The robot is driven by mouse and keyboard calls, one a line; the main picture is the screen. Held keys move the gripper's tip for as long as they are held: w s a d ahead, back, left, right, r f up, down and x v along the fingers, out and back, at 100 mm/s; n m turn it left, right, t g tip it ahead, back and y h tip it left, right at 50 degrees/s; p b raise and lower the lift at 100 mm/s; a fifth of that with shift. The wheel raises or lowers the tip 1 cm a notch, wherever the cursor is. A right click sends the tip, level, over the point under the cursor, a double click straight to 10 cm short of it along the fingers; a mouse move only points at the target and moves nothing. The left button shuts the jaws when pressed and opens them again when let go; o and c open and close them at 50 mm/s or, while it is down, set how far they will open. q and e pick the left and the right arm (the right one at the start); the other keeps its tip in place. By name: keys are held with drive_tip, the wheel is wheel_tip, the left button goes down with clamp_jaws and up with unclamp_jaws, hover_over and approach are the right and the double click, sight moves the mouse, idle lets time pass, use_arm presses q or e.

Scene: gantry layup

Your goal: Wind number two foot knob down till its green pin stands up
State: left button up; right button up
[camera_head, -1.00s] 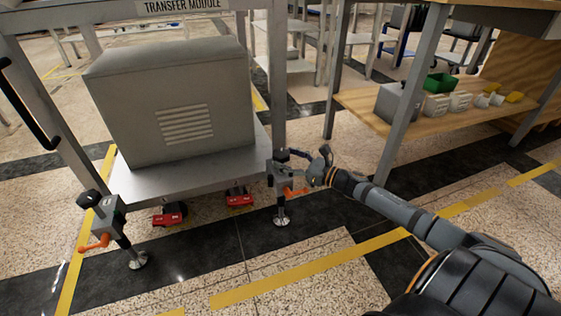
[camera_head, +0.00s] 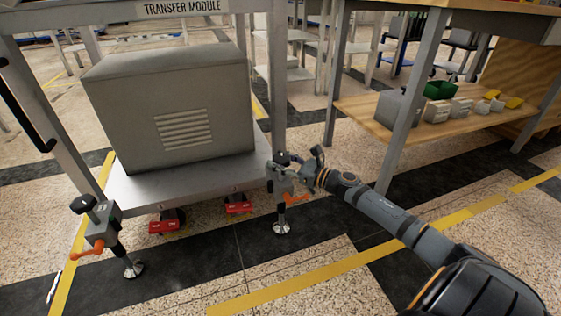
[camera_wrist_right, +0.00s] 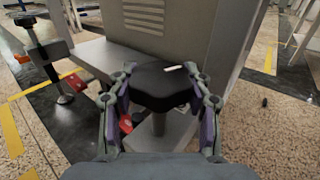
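The right foot (camera_head: 281,205) of the transfer module has a black knob (camera_head: 283,158) on top and an orange lever (camera_head: 296,198) at its side. In the right wrist view this knob (camera_wrist_right: 163,86) is dark with a white mark on its top. My right gripper (camera_head: 305,162) is at the knob's right side in the head view. In the wrist view my right gripper (camera_wrist_right: 160,92) has its fingers spread, one on each side of the knob; contact is unclear. I see no green pin and no foot number. My left gripper is not in view.
The left foot has its own black knob (camera_head: 82,204) and orange lever (camera_head: 88,250). Two red casters (camera_head: 166,222) sit under the module shelf (camera_head: 190,180). The floor in front is clear.

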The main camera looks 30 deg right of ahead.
drive_tip(key=c, duration=0.3)
drive_tip(key=shift+c, duration=0.2)
